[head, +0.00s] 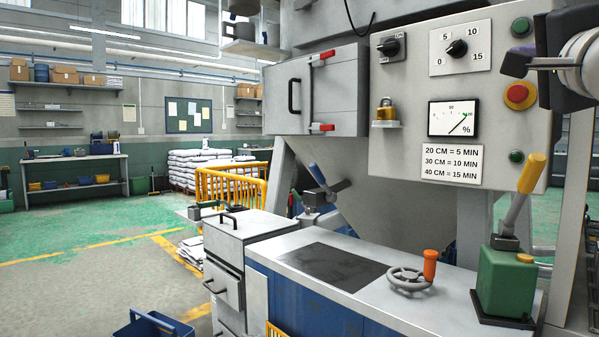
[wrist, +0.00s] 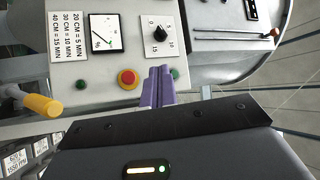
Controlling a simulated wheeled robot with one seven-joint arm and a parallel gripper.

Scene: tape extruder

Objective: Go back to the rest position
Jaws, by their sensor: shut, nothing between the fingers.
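My gripper (head: 512,63) is at the upper right of the head view, in front of the control panel (head: 410,70). Its purple fingers (wrist: 157,87) are together and empty in the wrist view, beside the red emergency button (wrist: 127,79). I cannot tell whether they touch the panel. The red button also shows in the head view (head: 519,96), below the gripper. The timer knob (head: 456,48) and the percent gauge (head: 452,118) are left of the gripper. The knob also shows in the wrist view (wrist: 160,33).
A green box with a yellow-handled lever (head: 506,281) stands below the gripper at the right. A handwheel (head: 408,278) and dark plate (head: 333,266) are on the bench. Open floor (head: 90,260) lies at the left.

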